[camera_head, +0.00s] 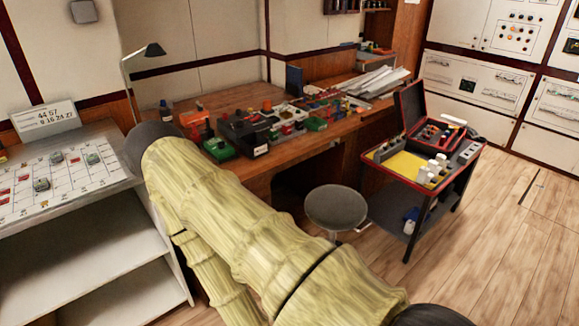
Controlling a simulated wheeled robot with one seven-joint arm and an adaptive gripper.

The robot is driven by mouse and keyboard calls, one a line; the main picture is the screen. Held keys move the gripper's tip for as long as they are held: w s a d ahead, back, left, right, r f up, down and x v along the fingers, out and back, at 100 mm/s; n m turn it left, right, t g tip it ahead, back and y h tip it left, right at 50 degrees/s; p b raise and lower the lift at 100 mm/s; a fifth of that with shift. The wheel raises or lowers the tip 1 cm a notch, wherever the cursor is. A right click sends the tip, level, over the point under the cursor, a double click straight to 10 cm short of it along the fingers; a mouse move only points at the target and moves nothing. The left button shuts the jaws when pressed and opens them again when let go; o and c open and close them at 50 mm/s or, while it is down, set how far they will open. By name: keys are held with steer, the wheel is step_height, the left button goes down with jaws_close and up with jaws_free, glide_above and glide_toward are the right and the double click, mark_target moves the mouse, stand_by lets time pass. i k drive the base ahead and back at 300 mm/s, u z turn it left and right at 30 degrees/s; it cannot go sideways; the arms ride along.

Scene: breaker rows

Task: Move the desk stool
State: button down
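The desk stool (336,207) has a round dark grey seat on a thin pale metal leg. It stands on the wood floor in front of the desk, near the middle of the view. The lower part of the stool is partly hidden behind my arm. My yellow-green arm crosses the lower middle of the view, close in front of the stool in the picture. My gripper cannot be made out in this view. Whether anything touches the stool cannot be told.
The wooden desk (262,171), cluttered with small parts, stands behind the stool. A dark cart (398,213) with an open case stands close at the stool's right. A grey shelf unit (95,245) stands at the left. Open floor (500,235) lies at the right.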

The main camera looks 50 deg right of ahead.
mark_target(335, 208)
steer(key=i, duration=0.95)
steer(key=z, duration=0.95)
steer(key=i, duration=0.65)
steer(key=z, duration=0.7)
